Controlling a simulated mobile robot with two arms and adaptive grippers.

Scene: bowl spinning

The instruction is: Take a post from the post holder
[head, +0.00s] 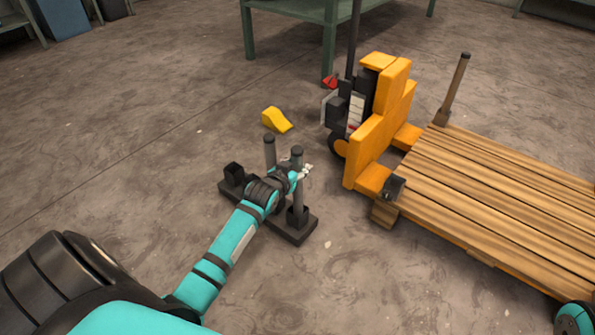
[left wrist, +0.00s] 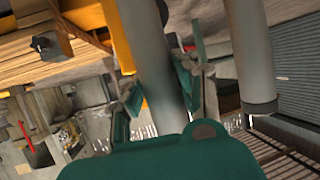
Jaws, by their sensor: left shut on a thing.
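The post holder (head: 308,232) is a dark bar with sockets on the floor, left of the pallet. A grey post (head: 298,204) stands upright at its near right end, its foot seemingly in the socket. My left gripper (head: 299,173) is shut around this post below its dark top. In the left wrist view the held post (left wrist: 152,50) runs between the fingers (left wrist: 162,92). A second grey post (head: 270,152) stands farther back in the holder, and it also shows in the left wrist view (left wrist: 249,45). The holder's left socket (head: 234,172) looks empty. My right gripper is out of view.
A wooden pallet (head: 500,185) lies at the right with one brown post (head: 456,82) at its far corner. An orange pallet truck (head: 375,130) stands against it. A yellow wedge (head: 276,120) lies behind the holder. The floor at the left is clear.

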